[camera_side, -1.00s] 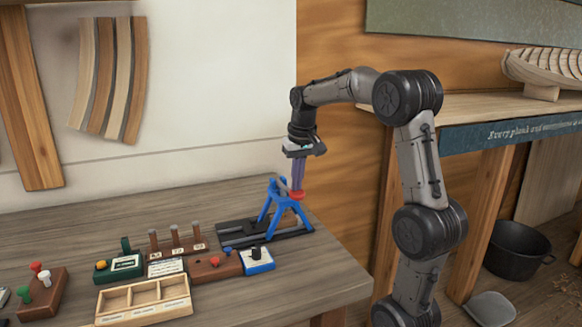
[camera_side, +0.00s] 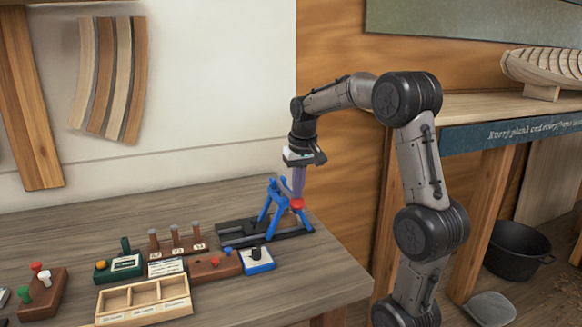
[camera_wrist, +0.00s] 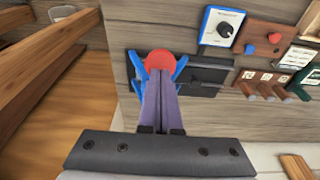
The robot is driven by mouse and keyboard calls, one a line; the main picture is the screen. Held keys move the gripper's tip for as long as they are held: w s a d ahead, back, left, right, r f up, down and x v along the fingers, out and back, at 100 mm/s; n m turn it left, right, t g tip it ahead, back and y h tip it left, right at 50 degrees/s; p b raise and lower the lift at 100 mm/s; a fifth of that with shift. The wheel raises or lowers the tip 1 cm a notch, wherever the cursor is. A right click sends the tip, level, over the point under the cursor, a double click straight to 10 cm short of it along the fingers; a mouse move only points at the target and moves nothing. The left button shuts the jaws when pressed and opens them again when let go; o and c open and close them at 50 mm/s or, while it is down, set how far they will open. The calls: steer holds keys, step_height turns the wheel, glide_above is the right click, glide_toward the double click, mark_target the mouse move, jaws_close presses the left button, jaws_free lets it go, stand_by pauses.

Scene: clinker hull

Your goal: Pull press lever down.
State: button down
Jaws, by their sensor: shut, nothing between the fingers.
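The press (camera_side: 267,210) is a blue frame on a dark base at the table's right end, with a lever that ends in a round red knob (camera_side: 296,203). My gripper (camera_side: 297,194) points down with its purple fingers shut and empty. Its tips are right at the top of the red knob in the side view. In the wrist view the shut fingertips (camera_wrist: 158,78) overlap the near edge of the red knob (camera_wrist: 160,62), with blue parts of the press on both sides. I cannot tell whether the tips press on the knob or only hover at it.
A white-and-blue dial box (camera_side: 258,260), a brown block with knobs (camera_side: 215,265), brown pegs (camera_side: 176,241) and a green box (camera_side: 119,268) stand left of and in front of the press. A wooden tray (camera_side: 144,301) lies at the front. The table's right edge is close to the press.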

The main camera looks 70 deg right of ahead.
steer(key=shift+w+d+f, duration=0.1)
steer(key=shift+f, duration=1.05)
stand_by(0.3)
steer(key=shift+w+d+r, duration=0.2)
steer(key=shift+r, duration=0.7)
steer(key=shift+w+d+r, duration=0.2)
steer(key=shift+w+r, duration=0.05)
steer(key=shift+r, duration=0.7)
steer(key=shift+w+d+r, duration=0.2)
steer(key=shift+r, duration=0.95)
step_height(320, 180, up, 10)
steer(key=w+d, duration=0.1)
steer(key=shift+w+d+r, duration=0.15)
steer(key=shift+d+r, duration=0.05)
steer(key=shift+r, duration=0.05)
